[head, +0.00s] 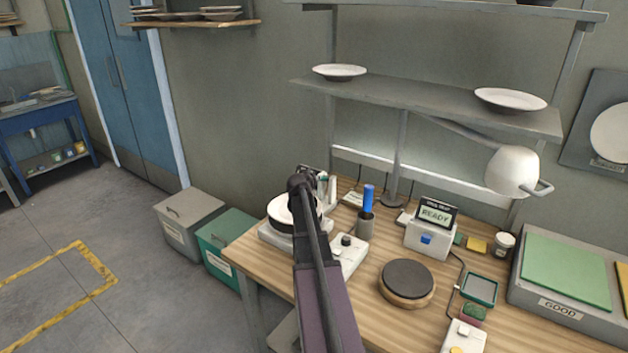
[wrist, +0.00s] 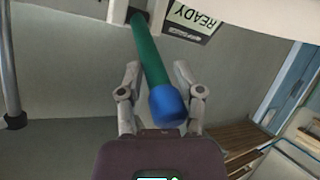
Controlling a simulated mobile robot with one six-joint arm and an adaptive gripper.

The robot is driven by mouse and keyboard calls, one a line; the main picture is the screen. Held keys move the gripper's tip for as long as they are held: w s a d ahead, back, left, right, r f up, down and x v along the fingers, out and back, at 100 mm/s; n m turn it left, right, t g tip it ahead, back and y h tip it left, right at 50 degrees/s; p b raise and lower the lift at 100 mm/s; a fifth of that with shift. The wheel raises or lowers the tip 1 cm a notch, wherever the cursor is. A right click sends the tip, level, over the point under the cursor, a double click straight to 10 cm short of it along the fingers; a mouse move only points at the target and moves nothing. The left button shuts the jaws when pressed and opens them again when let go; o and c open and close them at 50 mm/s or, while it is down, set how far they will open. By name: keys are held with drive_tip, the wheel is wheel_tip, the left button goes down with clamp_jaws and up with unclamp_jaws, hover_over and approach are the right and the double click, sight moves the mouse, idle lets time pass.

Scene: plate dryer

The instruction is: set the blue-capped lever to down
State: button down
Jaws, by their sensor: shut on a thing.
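The lever shows in the wrist view as a green shaft (wrist: 148,50) with a blue cap (wrist: 167,106) at its near end. My gripper (wrist: 157,70) has one finger on each side of the shaft, just beyond the cap, and is shut on the lever. In the head view my gripper (head: 315,176) is at the back of the white dryer unit (head: 278,238), beside its round white plate (head: 285,212). My arm and gripper hide most of the lever there, so its tilt is hard to tell.
A READY display box (head: 430,240), a dark round disc (head: 408,278) and a lamp (head: 512,172) are further right. A shelf (head: 430,102) with plates hangs above.

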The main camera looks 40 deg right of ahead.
drive_tip(key=shift+f, duration=0.15)
drive_tip(key=c, duration=0.5)
unclamp_jaws()
drive_tip(key=shift+c, duration=0.2)
drive_tip(key=shift+w+d+f, duration=0.1)
drive_tip(key=shift+s+a+f, duration=0.1)
drive_tip(key=shift+s+a, duration=0.35)
drive_tip(key=shift+a, duration=0.35)
drive_tip(key=shift+s+a+f, duration=0.1)
drive_tip(key=shift+s+a, duration=0.35)
drive_tip(key=shift+a, duration=0.3)
